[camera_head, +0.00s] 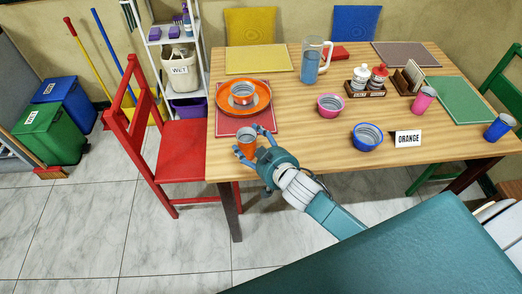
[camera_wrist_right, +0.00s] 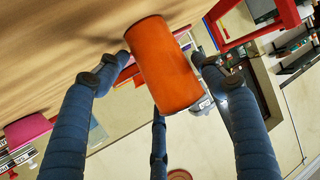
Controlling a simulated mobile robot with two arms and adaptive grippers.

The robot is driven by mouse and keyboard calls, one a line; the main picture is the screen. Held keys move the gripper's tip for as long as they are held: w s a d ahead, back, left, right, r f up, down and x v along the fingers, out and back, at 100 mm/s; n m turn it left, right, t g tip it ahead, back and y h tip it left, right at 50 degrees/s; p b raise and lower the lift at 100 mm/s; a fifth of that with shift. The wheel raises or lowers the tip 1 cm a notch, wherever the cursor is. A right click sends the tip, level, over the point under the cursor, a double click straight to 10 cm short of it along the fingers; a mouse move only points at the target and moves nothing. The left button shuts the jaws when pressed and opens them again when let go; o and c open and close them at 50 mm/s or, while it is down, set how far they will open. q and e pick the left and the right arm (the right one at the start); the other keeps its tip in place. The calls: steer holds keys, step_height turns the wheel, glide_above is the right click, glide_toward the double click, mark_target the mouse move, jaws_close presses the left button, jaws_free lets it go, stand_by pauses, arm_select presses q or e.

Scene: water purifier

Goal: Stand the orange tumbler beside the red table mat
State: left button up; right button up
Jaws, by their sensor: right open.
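The orange tumbler (camera_head: 248,146) appears upright near the front left of the table, close to the front edge of the red table mat (camera_head: 224,124). Whether its base touches the table is hard to tell. My right gripper (camera_head: 251,141) is open, with its fingers around the tumbler. In the right wrist view the tumbler (camera_wrist_right: 165,65) lies between the spread fingers of the right gripper (camera_wrist_right: 163,58). My left gripper is not in view.
A red chair (camera_head: 180,150) stands at the left. The table's front middle is clear.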

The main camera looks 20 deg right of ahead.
steer(key=v, duration=1)
steer(key=shift+s, duration=0.15)
